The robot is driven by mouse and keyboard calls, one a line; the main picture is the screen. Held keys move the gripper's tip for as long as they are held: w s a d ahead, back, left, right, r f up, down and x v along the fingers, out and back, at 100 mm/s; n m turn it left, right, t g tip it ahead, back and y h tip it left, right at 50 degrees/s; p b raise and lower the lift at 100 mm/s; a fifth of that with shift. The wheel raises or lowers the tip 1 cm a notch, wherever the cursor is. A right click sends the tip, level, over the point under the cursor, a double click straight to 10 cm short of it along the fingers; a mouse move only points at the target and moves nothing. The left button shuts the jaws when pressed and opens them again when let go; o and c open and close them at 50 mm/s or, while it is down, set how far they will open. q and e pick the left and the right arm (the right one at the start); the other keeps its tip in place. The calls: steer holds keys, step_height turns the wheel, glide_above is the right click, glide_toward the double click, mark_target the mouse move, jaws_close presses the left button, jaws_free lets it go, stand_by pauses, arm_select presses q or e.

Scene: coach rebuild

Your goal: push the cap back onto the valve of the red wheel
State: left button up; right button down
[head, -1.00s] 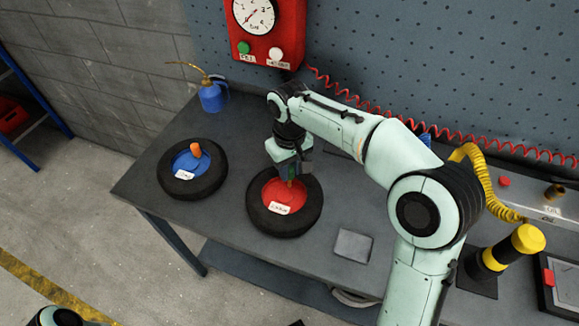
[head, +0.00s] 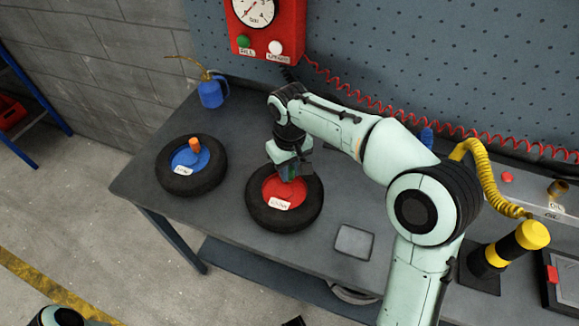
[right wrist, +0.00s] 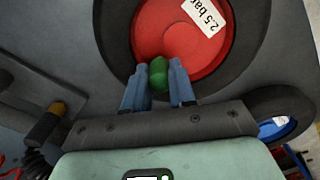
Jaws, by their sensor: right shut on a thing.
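The red wheel, a black tyre with a red hub (head: 270,190), lies flat on the workbench. The right wrist view shows its red hub (right wrist: 170,38) with a "2.5 bar" label. My right gripper (head: 290,179) reaches down over the hub. In the right wrist view its two blue-grey fingers (right wrist: 158,70) are shut on the green cap (right wrist: 158,79), which sits over the hub's near part. The valve is hidden behind cap and fingers, so I cannot tell whether the cap touches it. My left gripper does not show.
A blue-hubbed wheel (head: 190,180) with an orange cap (head: 195,146) lies to the left. A blue oil can (head: 211,93) stands behind it. A grey square pad (head: 354,243) lies front right of the red wheel. A yellow-black post (head: 512,245) stands at right.

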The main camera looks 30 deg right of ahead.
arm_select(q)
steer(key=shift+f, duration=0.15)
arm_select(e)
steer(key=shift+f, duration=0.3)
steer(key=c, duration=0.8)
jaws_free()
steer(key=shift+c, duration=0.2)
steer(key=shift+d, duration=0.1)
steer(key=shift+r, duration=0.1)
arm_select(q)
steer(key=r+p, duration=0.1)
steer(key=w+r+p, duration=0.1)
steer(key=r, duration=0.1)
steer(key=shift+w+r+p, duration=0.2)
steer(key=shift+p, duration=0.2)
arm_select(e)
step_height(320, 180, up, 13)
steer(key=shift+r, duration=0.15)
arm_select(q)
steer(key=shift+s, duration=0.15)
arm_select(e)
steer(key=shift+a, duration=0.2)
